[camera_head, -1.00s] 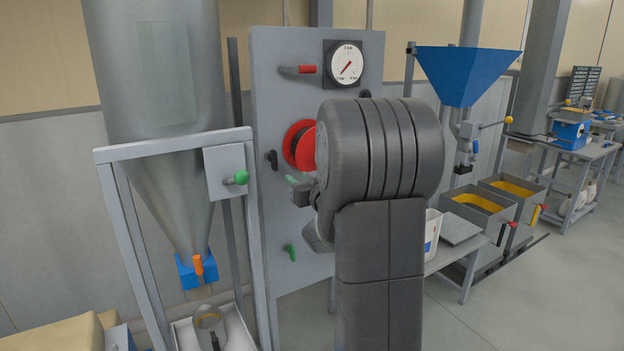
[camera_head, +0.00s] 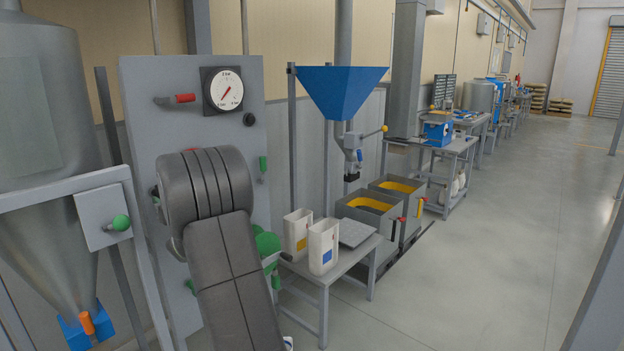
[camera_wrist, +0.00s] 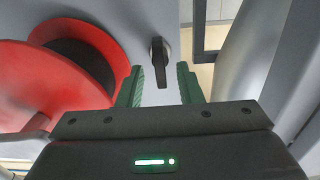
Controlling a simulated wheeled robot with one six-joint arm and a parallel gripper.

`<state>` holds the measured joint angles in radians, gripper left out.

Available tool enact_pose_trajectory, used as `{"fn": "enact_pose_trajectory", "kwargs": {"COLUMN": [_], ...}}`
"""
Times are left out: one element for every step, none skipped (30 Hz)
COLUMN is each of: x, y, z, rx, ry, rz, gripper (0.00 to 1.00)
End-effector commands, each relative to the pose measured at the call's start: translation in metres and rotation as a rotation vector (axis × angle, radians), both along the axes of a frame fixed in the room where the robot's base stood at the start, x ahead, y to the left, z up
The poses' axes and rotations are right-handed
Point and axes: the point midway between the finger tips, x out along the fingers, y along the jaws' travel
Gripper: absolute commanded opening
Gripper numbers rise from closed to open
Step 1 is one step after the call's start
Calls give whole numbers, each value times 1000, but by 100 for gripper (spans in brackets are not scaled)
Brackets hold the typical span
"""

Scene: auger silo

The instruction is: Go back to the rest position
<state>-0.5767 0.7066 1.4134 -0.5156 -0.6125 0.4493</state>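In the wrist view my gripper (camera_wrist: 159,80) shows two green fingers held apart with a gap between them. A black lever (camera_wrist: 160,62) on the grey panel appears in line with this gap. I see no grip on it, and its distance is hard to tell. A red round part with a dark centre (camera_wrist: 85,75) lies left of the fingers. In the head view my arm stands folded in front of the grey panel (camera_head: 135,110) and hides its lower middle. My gripper is hidden behind the arm there.
The panel carries a gauge (camera_head: 222,92) and a red-handled lever (camera_head: 176,99). A steel silo (camera_head: 40,150) stands left. Right are a blue hopper (camera_head: 342,90), a small table (camera_head: 322,285) with white containers (camera_head: 323,246), and grey bins (camera_head: 370,215). The floor at right is open.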

Motion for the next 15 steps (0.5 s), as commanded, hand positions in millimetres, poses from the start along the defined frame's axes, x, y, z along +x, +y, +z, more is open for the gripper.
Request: {"fn": "enact_pose_trajectory", "kwargs": {"x": [3,5,7,8,8,9,10,10,10,10,10,9,9,9,9], "y": [4,6,8,9,10,11,11,11,11,11,11,11,11,11,11], "z": [1,1,1,1,0,0,0,0,0,0,0,0,0,0,0], "rx": [0,0,1,1,1,1,1,0,-2,-2,-2,-2,-2,-2,-2], "ry": [0,0,-1,-1,-1,-1,-1,-1,-4,-4,-4,-4,-4,-4,-4], "rz": [1,1,1,1,0,0,0,0,0,0,0,0,0,0,0], "gripper": [33,33,33,33,33,33,33,33,33,33,33,33,33,33,33]}}
